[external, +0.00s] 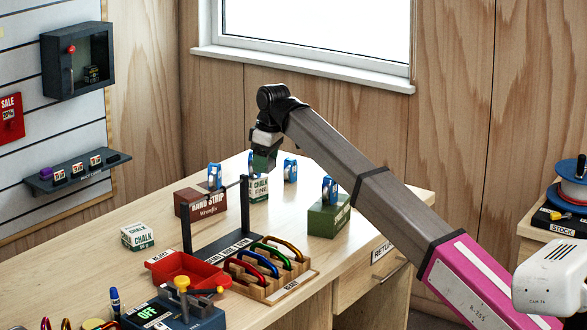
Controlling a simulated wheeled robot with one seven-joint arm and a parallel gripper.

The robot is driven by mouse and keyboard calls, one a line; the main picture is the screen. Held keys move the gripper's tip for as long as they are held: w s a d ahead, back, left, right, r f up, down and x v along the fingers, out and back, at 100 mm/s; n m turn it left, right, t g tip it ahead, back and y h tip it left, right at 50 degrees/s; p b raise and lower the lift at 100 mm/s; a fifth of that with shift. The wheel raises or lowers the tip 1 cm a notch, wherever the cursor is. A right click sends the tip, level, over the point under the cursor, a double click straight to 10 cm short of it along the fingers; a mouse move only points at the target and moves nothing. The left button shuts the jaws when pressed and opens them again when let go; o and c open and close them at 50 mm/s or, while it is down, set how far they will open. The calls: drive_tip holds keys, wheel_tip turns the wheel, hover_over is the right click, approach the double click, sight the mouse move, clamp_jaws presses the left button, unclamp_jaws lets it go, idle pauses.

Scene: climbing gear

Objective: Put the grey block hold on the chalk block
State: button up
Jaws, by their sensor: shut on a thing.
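My gripper (265,148) is over the back part of the table, pointing down. It is shut on a small dark grey, slightly greenish block, which looks like the grey block hold (263,161). A white and green chalk block marked "CHALK FINE" (258,189) stands upright just below the held block, partly hidden by a dark post. I cannot tell whether the two touch. Another white and green chalk block (137,237) sits apart at the left side of the table.
A dark red "HARD STRIP" box (201,204) and a green box (328,216) flank the chalk, each with a blue item on top. A dark two-post stand (222,248), red tray (187,274) and carabiner rack (268,285) stand in front. Clear tabletop lies at left.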

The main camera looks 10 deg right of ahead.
drive_tip(key=s+a+r+m, duration=0.2)
drive_tip(key=s+a, duration=1.2)
drive_tip(key=a, duration=0.4)
drive_tip(key=s+a+r+m, duration=0.1)
drive_tip(key=s+a+r, duration=0.1)
drive_tip(key=s+a, duration=1.4)
hover_over(135, 228)
drive_tip(key=f, duration=0.7)
drive_tip(key=shift+s, duration=0.35)
drive_tip(key=shift+w+d+f, duration=0.1)
drive_tip(key=shift+f, duration=1.9)
drive_tip(key=shift+f, duration=0.1)
drive_tip(key=o, duration=1)
